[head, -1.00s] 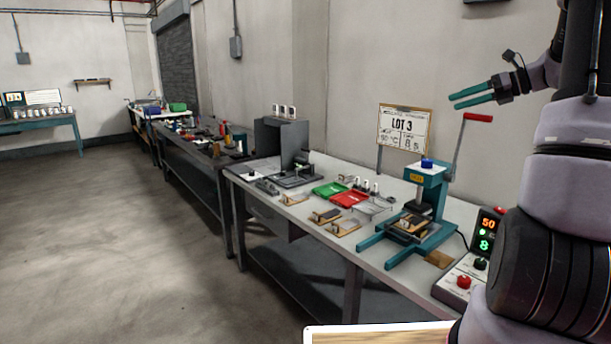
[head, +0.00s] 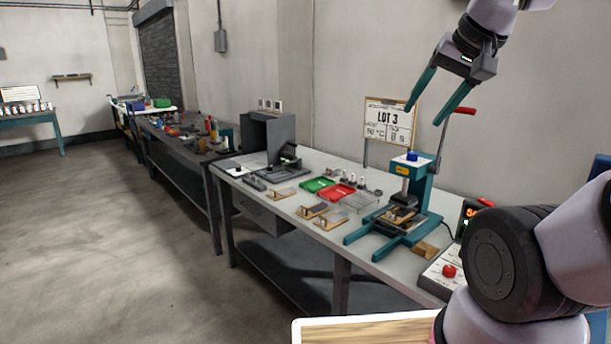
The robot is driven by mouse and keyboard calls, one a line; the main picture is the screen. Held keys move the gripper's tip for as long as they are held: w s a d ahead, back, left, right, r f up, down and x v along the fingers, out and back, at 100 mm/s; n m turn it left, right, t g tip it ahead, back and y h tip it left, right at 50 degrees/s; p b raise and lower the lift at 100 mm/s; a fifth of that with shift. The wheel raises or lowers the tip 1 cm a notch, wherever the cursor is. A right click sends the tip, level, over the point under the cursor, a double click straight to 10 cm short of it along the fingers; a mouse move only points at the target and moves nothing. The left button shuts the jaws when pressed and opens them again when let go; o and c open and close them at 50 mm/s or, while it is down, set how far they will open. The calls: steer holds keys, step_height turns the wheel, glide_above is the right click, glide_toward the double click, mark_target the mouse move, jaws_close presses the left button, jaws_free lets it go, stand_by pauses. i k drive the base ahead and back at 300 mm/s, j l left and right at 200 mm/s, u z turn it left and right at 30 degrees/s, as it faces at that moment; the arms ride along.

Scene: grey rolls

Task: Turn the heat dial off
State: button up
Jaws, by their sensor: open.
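A control box (head: 432,279) stands at the right end of the bench, with a red knob or button (head: 449,271) on its sloped face. Its display (head: 472,213) shows partly lit digits, and my arm hides the rest of it. The dark dial on the box is hidden behind my arm, so I cannot see its setting. My gripper (head: 423,116) is open and empty, with teal fingers pointing down.
A teal press (head: 421,190) with a red-handled lever (head: 463,110) stands left of the box. The LOT 3 sign (head: 390,122) is behind it. Green (head: 318,184) and red (head: 338,192) trays and wooden pieces lie on the bench (head: 270,203). Open floor is at left.

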mark_target(449, 271)
steer(key=z, duration=0.95)
